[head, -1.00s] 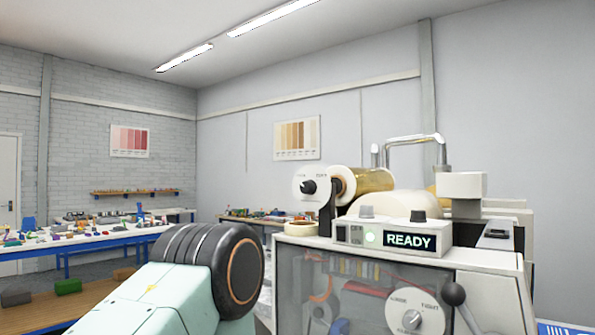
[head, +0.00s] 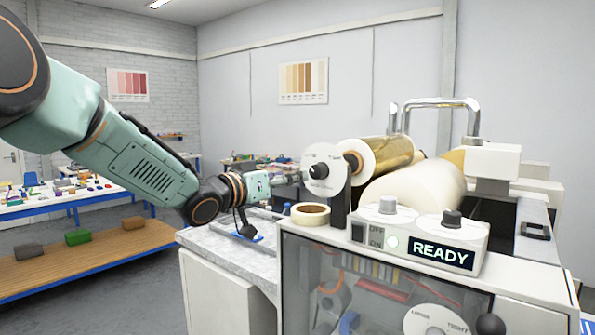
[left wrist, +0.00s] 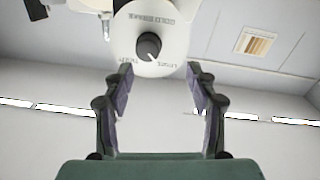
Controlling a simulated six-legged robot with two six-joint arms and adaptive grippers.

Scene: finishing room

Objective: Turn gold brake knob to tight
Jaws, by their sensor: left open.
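The gold brake knob (head: 318,170) is a small black knob on a white disc (head: 330,182) at the left end of the gold foil roll. In the left wrist view the knob (left wrist: 148,46) sits upside down on its disc, marked GOLD BRAKE, LOOSE and TIGHT; its pale pointer line slants toward the LOOSE side. My left gripper (left wrist: 160,78) is open and empty. Its two fingers point at the disc, with the knob beyond the tips and a little above their midline. In the head view this gripper (head: 292,180) is just left of the disc. My right gripper is not seen.
The machine carries a READY display (head: 443,252), a second white dial (head: 435,321) on its front, and a cream roll (head: 412,192). A tape roll (head: 310,214) lies on top, below the gripper. Metal hoops (head: 440,103) rise behind. A workbench (head: 90,197) stands back left.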

